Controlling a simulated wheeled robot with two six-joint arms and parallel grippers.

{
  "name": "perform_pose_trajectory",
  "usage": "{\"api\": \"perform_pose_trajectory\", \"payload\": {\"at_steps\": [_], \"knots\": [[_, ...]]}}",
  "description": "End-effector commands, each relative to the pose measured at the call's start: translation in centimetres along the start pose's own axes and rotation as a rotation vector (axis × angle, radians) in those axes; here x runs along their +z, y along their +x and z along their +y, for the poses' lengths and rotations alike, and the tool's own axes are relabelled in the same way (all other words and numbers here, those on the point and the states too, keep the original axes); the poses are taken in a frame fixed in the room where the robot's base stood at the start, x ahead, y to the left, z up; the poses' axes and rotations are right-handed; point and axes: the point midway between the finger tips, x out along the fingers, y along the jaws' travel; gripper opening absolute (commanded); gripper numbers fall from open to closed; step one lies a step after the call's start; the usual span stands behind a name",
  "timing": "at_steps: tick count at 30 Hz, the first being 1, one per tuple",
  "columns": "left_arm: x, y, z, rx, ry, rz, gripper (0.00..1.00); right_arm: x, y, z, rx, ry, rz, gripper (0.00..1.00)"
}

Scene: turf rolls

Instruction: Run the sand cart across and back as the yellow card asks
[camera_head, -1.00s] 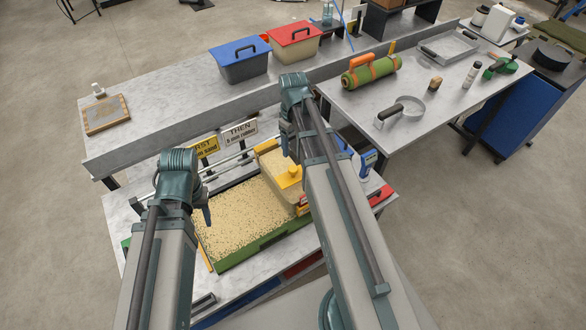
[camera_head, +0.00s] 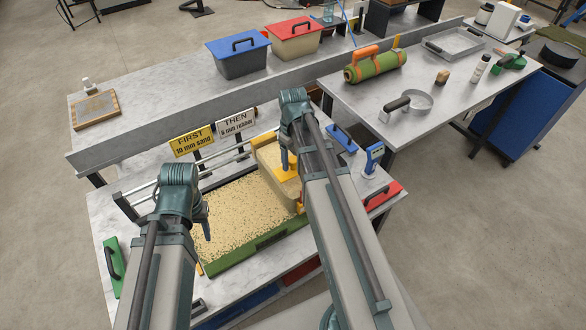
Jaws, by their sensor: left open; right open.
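The yellow card (camera_head: 192,142) stands behind the turf tray and reads "FIRST 10 mm sand". A white card (camera_head: 236,122) beside it reads "THEN 5 mm rubber". The sand cart (camera_head: 264,156), a beige box with a yellow handle (camera_head: 285,168), stands at the right end of the turf tray (camera_head: 255,248), whose speckled, sandy surface lies to its left. My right gripper (camera_head: 290,150) is open near the yellow handle; its fingers are mostly hidden by my arm. My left gripper (camera_head: 206,224) is open and empty above the tray's left part, away from the cart.
A green pad with a handle (camera_head: 112,266) is at the bench's left end, a red one (camera_head: 383,196) at its right. Blue tools (camera_head: 373,159) stand behind the red one. Blue-lidded (camera_head: 241,60) and red-lidded (camera_head: 294,40) bins sit behind. A turf roll (camera_head: 375,66) lies on the right table.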

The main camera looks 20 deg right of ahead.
Motion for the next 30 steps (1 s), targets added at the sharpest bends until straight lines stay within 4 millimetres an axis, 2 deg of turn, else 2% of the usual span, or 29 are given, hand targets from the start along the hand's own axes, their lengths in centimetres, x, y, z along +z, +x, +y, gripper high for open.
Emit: {"api": "perform_pose_trajectory", "payload": {"at_steps": [1, 3, 13, 14, 25, 30], "knots": [[-0.06, 1.05, 0.1, 0.0, 0.0, 0.0, 0.5, 0.0, 1.05, 0.0, 0.0, 0.0, 0.0, 0.71], [-0.08, 1.39, 0.13, 0.0, -0.001, 0.0, 0.5, 0.0, 1.4, 0.0, 0.0, 0.0, 0.0, 0.71], [-0.08, 1.41, 0.13, 0.0, -0.001, 0.0, 0.5, 0.0, 1.42, 0.0, 0.0, 0.0, 0.0, 0.71], [-0.08, 1.41, 0.13, 0.0, -0.001, 0.0, 0.5, 0.0, 1.42, 0.0, 0.0, 0.0, 0.0, 0.68], [-0.08, 1.42, 0.13, 0.0, -0.001, 0.0, 0.5, 0.0, 1.42, 0.01, 0.0, 0.0, 0.0, 0.01], [-0.08, 1.42, 0.14, 0.0, -0.001, 0.0, 0.5, 0.0, 1.43, 0.01, 0.0, 0.0, 0.0, 0.0]]}}
